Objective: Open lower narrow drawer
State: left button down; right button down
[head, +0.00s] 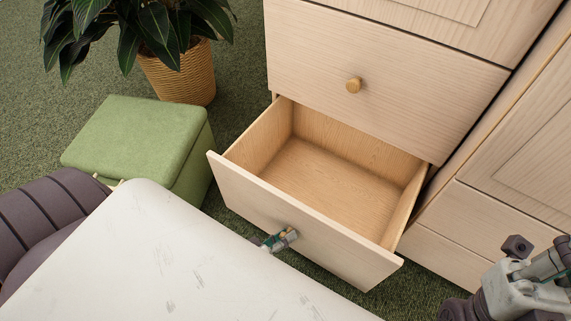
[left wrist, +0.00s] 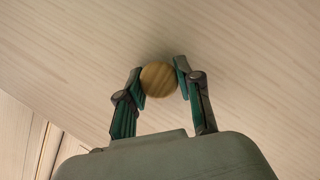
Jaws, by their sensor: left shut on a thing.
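The lower narrow drawer (head: 300,215) is pulled well out from the pale wood cabinet in the head view, and its inside is empty. My left gripper (head: 280,238) is at the middle of the drawer's front panel, shut on its round wooden knob (left wrist: 159,79). In the left wrist view the two fingers (left wrist: 160,82) sit on either side of the knob. My right gripper (head: 540,265) shows in part at the lower right edge, apart from the drawer; its fingers are not clear.
The drawer above, with a round knob (head: 353,85), is shut. A green padded stool (head: 140,140) stands left of the open drawer, with a potted plant (head: 178,75) behind it. More cabinet fronts (head: 520,170) are at right. Green carpet (head: 240,70) shows between.

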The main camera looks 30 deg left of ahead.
aim_at(294, 217)
pick_arm(q)
jog(key=c, duration=0.7)
grip_release()
jog(key=shift+c, duration=0.2)
jog(key=shift+r, duration=0.1)
notch_tip(294, 217, up, 10)
jog(key=shift+f, duration=0.1)
